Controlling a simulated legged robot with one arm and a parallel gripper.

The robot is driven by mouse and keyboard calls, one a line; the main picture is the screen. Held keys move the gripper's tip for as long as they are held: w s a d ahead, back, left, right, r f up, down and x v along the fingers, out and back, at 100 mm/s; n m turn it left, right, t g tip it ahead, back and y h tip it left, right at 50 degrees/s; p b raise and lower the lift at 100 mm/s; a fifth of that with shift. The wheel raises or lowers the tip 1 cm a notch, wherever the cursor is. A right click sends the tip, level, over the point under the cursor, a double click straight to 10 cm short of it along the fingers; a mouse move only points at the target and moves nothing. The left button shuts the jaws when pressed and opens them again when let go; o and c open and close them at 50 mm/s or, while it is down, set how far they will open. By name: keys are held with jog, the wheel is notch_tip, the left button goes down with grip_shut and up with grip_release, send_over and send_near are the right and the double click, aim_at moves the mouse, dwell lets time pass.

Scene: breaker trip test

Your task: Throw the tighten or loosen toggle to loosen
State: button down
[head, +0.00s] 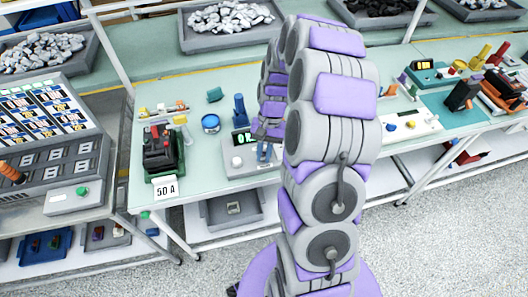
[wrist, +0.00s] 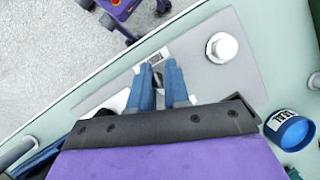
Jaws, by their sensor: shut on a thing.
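A grey tester panel (head: 232,172) with a lit display (head: 241,138) sits at the front of the green bench, and its grey plate (wrist: 205,78) fills the middle of the wrist view. My gripper (head: 264,152) is over the right part of this panel. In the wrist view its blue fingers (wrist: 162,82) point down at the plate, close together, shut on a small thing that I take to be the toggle. The toggle is mostly hidden between the fingers, so its position cannot be told. A small label (wrist: 155,56) lies just beyond the fingertips.
A round white knob (head: 237,162) is on the panel beside my fingers; it shows in the wrist view (wrist: 222,47). A blue tape roll (head: 210,123) stands behind left. A black and green breaker unit (head: 162,150) is at left, behind a "50 A" card (head: 166,188).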

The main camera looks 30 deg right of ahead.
jog(key=shift+w+r+g+p, duration=0.15)
jog(key=shift+g+p, duration=0.15)
jog(key=shift+p, duration=0.25)
jog(key=shift+w+r+g+p, duration=0.1)
jog(key=shift+g+p, duration=0.3)
jog(key=shift+p, duration=0.4)
jog(key=p, duration=0.1)
jog(key=g+y+p, duration=0.1)
jog(key=shift+w+d+g+p, duration=0.15)
jog(key=shift+w+g+p, duration=0.15)
jog(key=shift+p, duration=0.05)
jog(key=shift+w+d+m+g+y+p, duration=0.1)
jog(key=shift+w+m+g+y+p, duration=0.25)
jog(key=shift+g+p, duration=0.6)
jog(key=shift+w+d+m+g+y+p, duration=0.15)
jog(key=shift+w+g+y+p, duration=0.2)
jog(key=shift+g+p, duration=0.55)
jog(key=c, duration=1.1)
grip_release()
jog(key=shift+w, duration=0.1)
